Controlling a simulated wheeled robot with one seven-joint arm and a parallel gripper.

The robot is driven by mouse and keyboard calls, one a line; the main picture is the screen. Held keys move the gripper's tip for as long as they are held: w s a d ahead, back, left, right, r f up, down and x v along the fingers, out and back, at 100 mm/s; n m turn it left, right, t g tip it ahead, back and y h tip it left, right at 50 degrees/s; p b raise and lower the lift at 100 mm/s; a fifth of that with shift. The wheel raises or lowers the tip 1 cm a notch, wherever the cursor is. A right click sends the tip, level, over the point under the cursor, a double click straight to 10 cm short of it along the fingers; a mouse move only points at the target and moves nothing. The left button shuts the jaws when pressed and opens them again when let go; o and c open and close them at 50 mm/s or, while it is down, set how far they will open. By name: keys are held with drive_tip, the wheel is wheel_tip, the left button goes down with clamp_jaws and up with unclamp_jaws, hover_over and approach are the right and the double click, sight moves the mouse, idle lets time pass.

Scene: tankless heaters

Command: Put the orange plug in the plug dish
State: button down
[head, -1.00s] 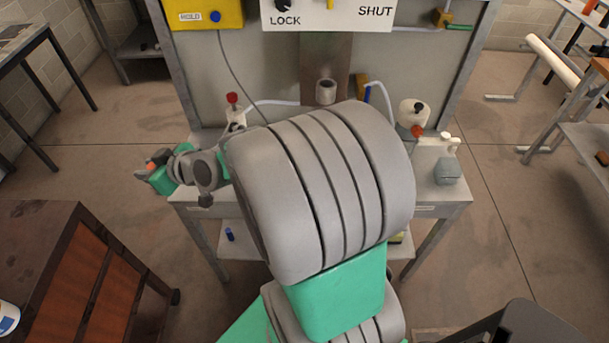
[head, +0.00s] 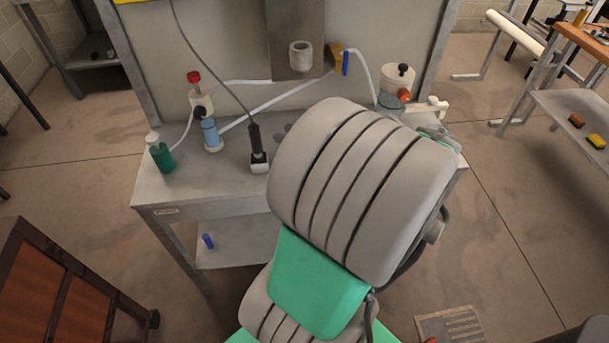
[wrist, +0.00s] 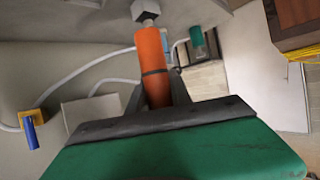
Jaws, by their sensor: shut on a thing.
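The orange plug (wrist: 154,62) is a long orange cylinder with a dark band and a grey squarish end, seen in the wrist view. My gripper (wrist: 158,95) is shut on it, with dark fingers on both sides of its lower part. In the head view my own arm hides the plug and most of my gripper. I cannot pick out the plug dish in either view; my arm covers the right part of the bench.
The grey bench (head: 205,190) carries a green bottle (head: 161,155), a blue cylinder (head: 211,134), a black corded tool (head: 257,145) and a red-topped fitting (head: 196,88). A white pot (head: 398,82) stands at the back right. Hoses run along the back. The front left bench top is clear.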

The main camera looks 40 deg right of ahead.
drive_tip(key=s+d+f, duration=0.1)
drive_tip(key=s+d, duration=0.1)
drive_tip(key=s, duration=0.2)
drive_tip(key=w+d+f, duration=0.2)
drive_tip(key=w+f, duration=0.1)
drive_tip(key=w, duration=0.1)
drive_tip(key=w+d+f, duration=0.2)
drive_tip(key=w+f, duration=0.1)
drive_tip(key=w, duration=0.1)
drive_tip(key=w+d+f, duration=0.2)
drive_tip(key=w+f, duration=0.2)
drive_tip(key=shift+d, duration=0.3)
wheel_tip(320, 180, down, 3)
drive_tip(key=shift+d+r+p, duration=0.1)
drive_tip(key=shift+r+p, duration=0.05)
drive_tip(key=shift+p, duration=0.2)
drive_tip(key=shift+f+b, duration=0.35)
drive_tip(key=shift+f, duration=0.05)
drive_tip(key=c, duration=1.2)
unclamp_jaws()
drive_tip(key=shift+r, duration=0.1)
drive_tip(key=shift+o, duration=0.2)
